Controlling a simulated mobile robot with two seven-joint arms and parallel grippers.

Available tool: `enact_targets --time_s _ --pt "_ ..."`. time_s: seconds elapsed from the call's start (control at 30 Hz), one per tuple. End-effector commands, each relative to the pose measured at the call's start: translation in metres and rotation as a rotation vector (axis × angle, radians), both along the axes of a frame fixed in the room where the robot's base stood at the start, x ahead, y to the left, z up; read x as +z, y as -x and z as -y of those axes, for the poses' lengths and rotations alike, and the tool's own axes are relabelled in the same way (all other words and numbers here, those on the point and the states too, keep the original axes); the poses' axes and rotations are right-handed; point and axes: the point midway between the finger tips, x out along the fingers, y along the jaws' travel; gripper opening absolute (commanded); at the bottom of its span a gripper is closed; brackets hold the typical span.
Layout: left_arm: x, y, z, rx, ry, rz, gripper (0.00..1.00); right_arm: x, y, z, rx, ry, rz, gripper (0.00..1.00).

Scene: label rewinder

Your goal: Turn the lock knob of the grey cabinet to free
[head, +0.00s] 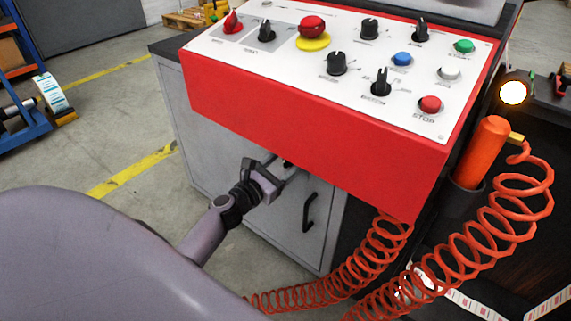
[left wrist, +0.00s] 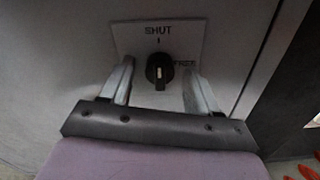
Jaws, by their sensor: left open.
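The grey cabinet (head: 318,188) stands under the red control box. Its lock knob (left wrist: 159,66) is a black round knob on a pale plate (left wrist: 190,42) marked SHUT at the top and FREE at the right. The white mark on the knob looks upright, in line with SHUT. My left gripper (left wrist: 160,82) is open, with one finger on each side of the knob and gaps between. In the head view my left gripper (head: 275,176) is at the cabinet front, just below the red box, and mostly hides the knob. My right gripper is not in view.
The red control box (head: 300,125) overhangs the cabinet front above my gripper. A black door handle (head: 309,212) is to the right. Orange coiled hoses (head: 385,245) hang at the right, near an orange-handled tool (head: 481,152).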

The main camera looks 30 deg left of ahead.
Motion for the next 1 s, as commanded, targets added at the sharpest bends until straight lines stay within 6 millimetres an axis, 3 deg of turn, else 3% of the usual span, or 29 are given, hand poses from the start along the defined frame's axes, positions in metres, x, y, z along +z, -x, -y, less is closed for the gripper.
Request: enact_targets --time_s 0.17,0.47,0.63,1.0 --pt "-0.0002 -0.0113 0.0006 0.001 -0.001 0.0 0.61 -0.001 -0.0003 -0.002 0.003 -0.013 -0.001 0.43" --pt "-0.0001 -0.0126 0.0011 0.0 -0.002 -0.001 0.61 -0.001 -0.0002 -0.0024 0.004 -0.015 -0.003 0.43" --pt "-0.0001 -0.0125 0.0011 0.0 -0.002 -0.001 0.06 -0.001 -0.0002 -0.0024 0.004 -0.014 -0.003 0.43" --pt "-0.0011 -0.0122 0.0012 0.0 -0.046 0.003 0.05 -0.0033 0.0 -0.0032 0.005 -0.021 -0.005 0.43"
